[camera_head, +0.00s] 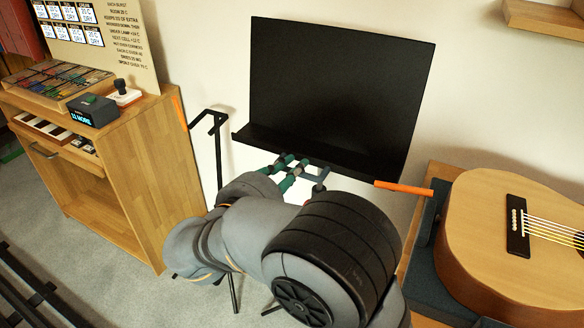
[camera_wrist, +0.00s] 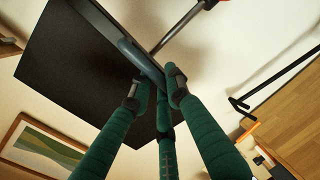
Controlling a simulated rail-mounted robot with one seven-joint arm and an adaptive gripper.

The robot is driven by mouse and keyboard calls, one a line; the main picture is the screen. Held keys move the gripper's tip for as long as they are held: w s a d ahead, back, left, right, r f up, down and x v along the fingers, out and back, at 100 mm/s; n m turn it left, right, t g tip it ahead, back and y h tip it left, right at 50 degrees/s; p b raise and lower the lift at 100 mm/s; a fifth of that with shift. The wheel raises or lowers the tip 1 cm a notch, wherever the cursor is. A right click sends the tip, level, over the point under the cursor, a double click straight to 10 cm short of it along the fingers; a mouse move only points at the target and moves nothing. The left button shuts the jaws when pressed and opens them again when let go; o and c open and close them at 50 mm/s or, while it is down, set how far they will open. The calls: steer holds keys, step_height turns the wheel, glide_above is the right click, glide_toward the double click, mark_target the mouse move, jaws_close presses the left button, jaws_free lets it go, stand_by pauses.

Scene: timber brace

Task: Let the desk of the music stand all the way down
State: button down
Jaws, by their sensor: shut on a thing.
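The music stand's desk (camera_head: 340,85) is a black panel, raised and leaning back, with a ledge along its lower edge. It also shows from below in the wrist view (camera_wrist: 80,70). My gripper (camera_head: 288,172), with green fingers, is just under the ledge. In the wrist view my gripper (camera_wrist: 158,84) is shut on a blue-grey bar (camera_wrist: 138,58) at the desk's edge. A dark pole (camera_wrist: 180,28) with a red part (camera_wrist: 222,2) runs behind it. My arm hides most of the stand's lower part in the head view.
A wooden cabinet (camera_head: 130,150) stands left, with a thin black stand (camera_head: 219,155) beside it. A guitar (camera_head: 505,235) lies on the right, close to an orange stick (camera_head: 403,188). A wooden shelf (camera_head: 545,18) is at upper right. The wall is behind the desk.

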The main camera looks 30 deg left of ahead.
step_height(320, 180, down, 5)
steer(key=b, duration=0.3)
steer(key=shift+s, duration=0.1)
steer(key=shift+f, duration=0.1)
steer(key=c, duration=1.7)
jaws_free()
steer(key=v, duration=1.2)
steer(key=shift+d, duration=0.1)
